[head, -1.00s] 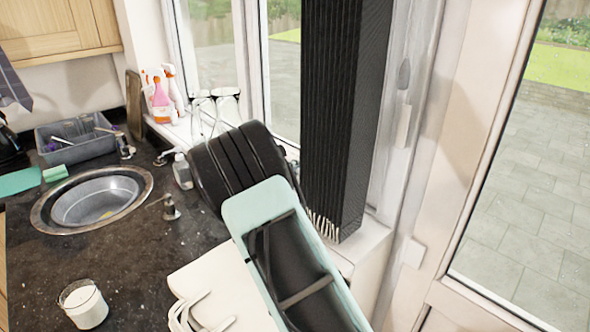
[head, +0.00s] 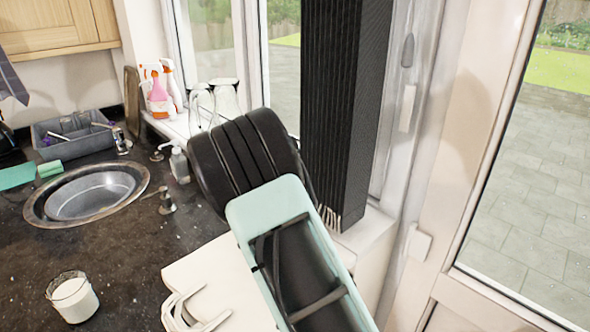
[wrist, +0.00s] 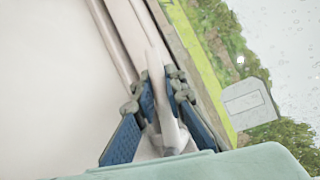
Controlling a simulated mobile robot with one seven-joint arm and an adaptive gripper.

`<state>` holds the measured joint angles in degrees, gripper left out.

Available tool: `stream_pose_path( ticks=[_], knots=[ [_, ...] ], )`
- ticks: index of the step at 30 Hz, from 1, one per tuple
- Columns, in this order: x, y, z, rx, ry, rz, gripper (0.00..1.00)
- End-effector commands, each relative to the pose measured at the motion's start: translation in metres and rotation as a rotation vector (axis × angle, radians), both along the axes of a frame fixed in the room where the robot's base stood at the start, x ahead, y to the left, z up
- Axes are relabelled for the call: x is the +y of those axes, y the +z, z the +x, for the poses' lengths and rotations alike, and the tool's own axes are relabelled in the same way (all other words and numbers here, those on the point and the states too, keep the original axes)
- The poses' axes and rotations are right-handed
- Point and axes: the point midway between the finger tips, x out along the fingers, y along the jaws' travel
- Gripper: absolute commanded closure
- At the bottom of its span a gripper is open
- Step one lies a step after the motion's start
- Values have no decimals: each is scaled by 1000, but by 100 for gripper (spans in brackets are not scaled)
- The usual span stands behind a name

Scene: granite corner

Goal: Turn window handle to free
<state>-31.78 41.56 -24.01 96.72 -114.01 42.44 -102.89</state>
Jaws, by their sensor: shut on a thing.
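The window handle (wrist: 167,118) shows in the wrist view as a slim pale lever against the white window frame (wrist: 128,42). My gripper (wrist: 156,97), with blue fingers and grey tips, has one finger on each side of the lever and is shut on it. The handle's base lies low between the fingers and is partly covered by them. In the head view my arm hides the gripper, and I cannot make out the held handle there.
A tall black folded blind (head: 340,110) hangs close beside my arm. Clear glasses (head: 212,103) and spray bottles (head: 158,88) stand on the sill. A white candle jar (head: 73,298) and a sink (head: 88,196) are on the dark worktop at left.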

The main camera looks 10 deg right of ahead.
Motion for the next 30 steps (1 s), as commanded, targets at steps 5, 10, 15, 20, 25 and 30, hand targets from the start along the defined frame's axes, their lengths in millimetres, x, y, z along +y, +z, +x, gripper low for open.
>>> stream_pose_path(
  ticks=[5, 10, 15, 20, 25, 30],
  knots=[
    [-2, 2, -3, -114, 0, 75, 100],
    [-4, 10, -6, -209, 1, 139, 100],
    [-5, 18, -9, -284, 2, 190, 100],
    [-7, 23, -11, -330, 1, 221, 100],
    [-7, 27, -12, -352, 2, 237, 100],
    [-8, 28, -12, -358, 2, 241, 100]
  ],
)
